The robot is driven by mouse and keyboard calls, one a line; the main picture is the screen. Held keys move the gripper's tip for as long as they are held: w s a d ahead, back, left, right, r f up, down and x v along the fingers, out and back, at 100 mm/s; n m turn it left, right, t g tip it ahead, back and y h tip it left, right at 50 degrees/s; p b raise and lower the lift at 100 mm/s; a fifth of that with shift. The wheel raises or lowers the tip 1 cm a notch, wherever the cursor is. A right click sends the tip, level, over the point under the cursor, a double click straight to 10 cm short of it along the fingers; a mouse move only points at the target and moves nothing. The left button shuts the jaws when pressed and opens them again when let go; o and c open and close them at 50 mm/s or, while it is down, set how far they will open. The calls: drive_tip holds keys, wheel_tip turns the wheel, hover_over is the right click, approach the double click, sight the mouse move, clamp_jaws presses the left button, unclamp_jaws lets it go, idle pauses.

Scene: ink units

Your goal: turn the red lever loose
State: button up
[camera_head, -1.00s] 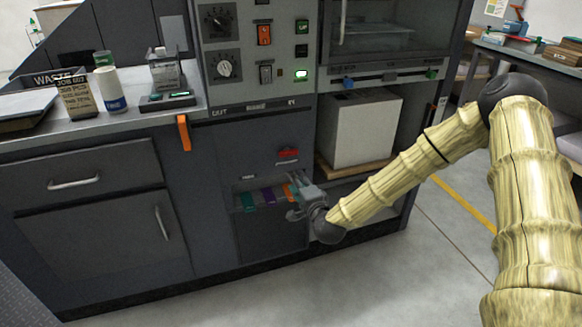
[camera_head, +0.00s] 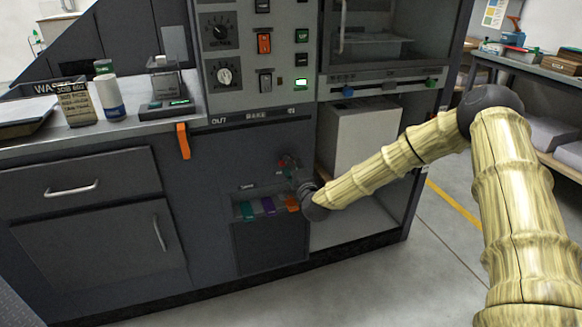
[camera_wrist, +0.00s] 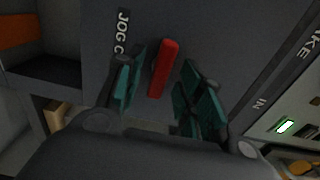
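The red lever (camera_wrist: 164,66) is a short red bar on the dark panel, beside lettering that reads JOG. In the wrist view it stands between the two teal finger pads of my gripper (camera_wrist: 160,82). The fingers are open, with a gap on each side of the lever. In the head view my gripper (camera_head: 291,172) is at the dark cabinet front and covers most of the lever; only a small bit of red (camera_head: 284,161) shows.
Green, purple and orange tabs (camera_head: 267,205) sit in a slot just below my gripper. An orange handle (camera_head: 183,141) hangs from the counter edge at left. A white box (camera_head: 362,135) stands in the open bay at right. The floor in front is clear.

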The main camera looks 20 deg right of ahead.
drive_tip(key=shift+w, duration=0.35)
drive_tip(key=shift+c, duration=0.3)
clamp_jaws()
drive_tip(key=shift+n, duration=0.4)
drive_tip(key=shift+n+p, duration=1.75)
drive_tip(key=shift+n, duration=6.75)
drive_tip(key=shift+f, duration=0.1)
